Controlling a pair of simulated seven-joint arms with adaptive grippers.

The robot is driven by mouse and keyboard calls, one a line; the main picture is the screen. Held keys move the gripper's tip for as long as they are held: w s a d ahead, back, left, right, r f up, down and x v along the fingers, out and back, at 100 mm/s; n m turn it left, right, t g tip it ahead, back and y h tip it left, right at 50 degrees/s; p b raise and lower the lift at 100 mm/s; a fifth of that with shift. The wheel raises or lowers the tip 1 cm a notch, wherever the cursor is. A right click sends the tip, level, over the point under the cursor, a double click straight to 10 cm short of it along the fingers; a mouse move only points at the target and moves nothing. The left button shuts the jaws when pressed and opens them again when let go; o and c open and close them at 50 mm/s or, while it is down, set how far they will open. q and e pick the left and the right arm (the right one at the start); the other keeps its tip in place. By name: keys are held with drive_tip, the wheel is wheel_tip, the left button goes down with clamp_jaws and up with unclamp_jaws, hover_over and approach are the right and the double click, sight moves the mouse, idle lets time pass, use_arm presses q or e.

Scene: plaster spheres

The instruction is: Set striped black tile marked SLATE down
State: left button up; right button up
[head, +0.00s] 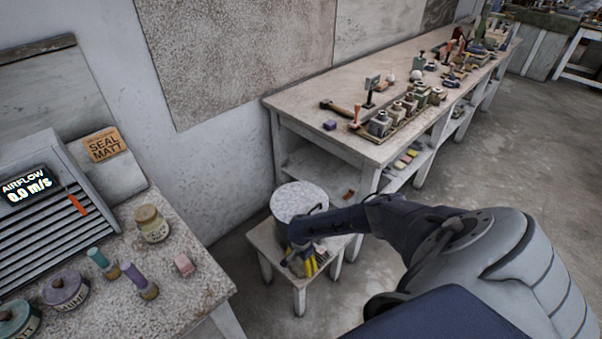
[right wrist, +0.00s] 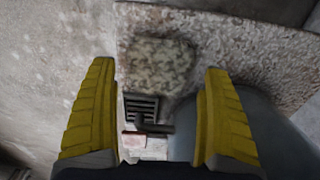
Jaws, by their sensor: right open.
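My right gripper (head: 303,266) reaches down over the small stool (head: 261,243) in the head view, in front of a round drum. In the right wrist view its two yellow fingers (right wrist: 160,75) stand wide apart. A small black striped piece (right wrist: 141,106) shows between and below them, apart from both fingers. It may be the SLATE tile, but I cannot read a marking on it. A dark bar (right wrist: 150,130) lies across its lower part. I cannot make out the tile in the head view, where the gripper covers part of the stool. My left gripper is not in view.
The drum (head: 300,200) has a speckled top. A mottled greenish block (right wrist: 160,62) lies beyond the fingers. A long bench (head: 300,100) with several tools and jars stands behind.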

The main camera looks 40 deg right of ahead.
sight(301, 265)
wheel_tip(301, 265, up, 9)
drive_tip(key=shift+f, duration=0.15)
drive_tip(key=shift+o, duration=0.7)
drive_tip(key=shift+r, duration=0.4)
